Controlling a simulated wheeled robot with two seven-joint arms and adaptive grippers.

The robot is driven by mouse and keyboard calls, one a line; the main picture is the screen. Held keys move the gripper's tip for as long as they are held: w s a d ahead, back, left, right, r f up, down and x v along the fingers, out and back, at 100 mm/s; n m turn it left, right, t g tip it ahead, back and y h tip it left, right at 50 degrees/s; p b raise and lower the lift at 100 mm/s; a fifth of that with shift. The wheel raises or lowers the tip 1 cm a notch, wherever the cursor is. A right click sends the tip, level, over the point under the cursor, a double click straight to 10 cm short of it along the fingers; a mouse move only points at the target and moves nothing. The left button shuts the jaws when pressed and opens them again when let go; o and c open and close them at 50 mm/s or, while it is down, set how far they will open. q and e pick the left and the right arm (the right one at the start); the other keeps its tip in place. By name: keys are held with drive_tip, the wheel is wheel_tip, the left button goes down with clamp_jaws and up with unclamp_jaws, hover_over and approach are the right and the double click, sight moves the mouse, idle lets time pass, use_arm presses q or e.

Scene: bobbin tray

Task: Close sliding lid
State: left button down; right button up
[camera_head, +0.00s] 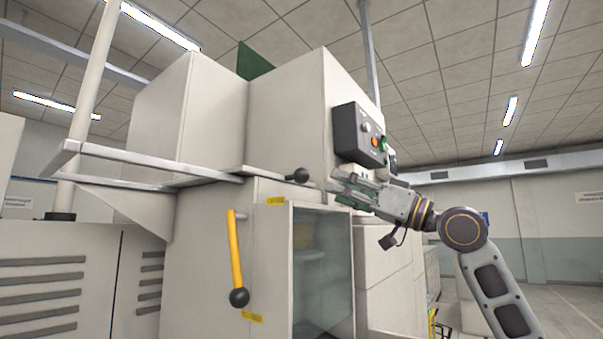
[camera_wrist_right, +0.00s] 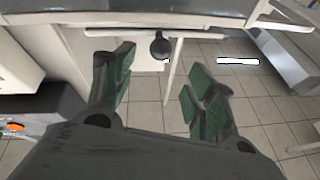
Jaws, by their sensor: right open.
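A round black knob (camera_head: 297,175) sits at the end of a thin pale plate (camera_head: 262,173) that runs along a ledge of the machine. Which part is the sliding lid I cannot tell for sure. My right gripper (camera_head: 338,188) is just right of the knob, pointing left toward it. In the right wrist view the gripper (camera_wrist_right: 160,78) is open and empty, with green pads. There the knob (camera_wrist_right: 160,46) shows beyond the fingertips, roughly in line with the gap and apart from the pads. My left gripper is not in view.
A dark control box (camera_head: 359,136) with buttons is close above my right gripper. A yellow handle (camera_head: 234,250) with a black ball end hangs below the ledge, beside a glass-fronted door (camera_head: 322,270). Pale rails (camera_head: 150,160) extend left. Open floor lies to the right.

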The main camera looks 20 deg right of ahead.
sight(302, 175)
drive_tip(key=p+x, duration=0.3)
drive_tip(key=x, duration=0.8)
drive_tip(key=shift+w+a+r+p, duration=0.1)
drive_tip(key=shift+p, duration=0.3)
drive_tip(key=shift+c, duration=0.5)
clamp_jaws()
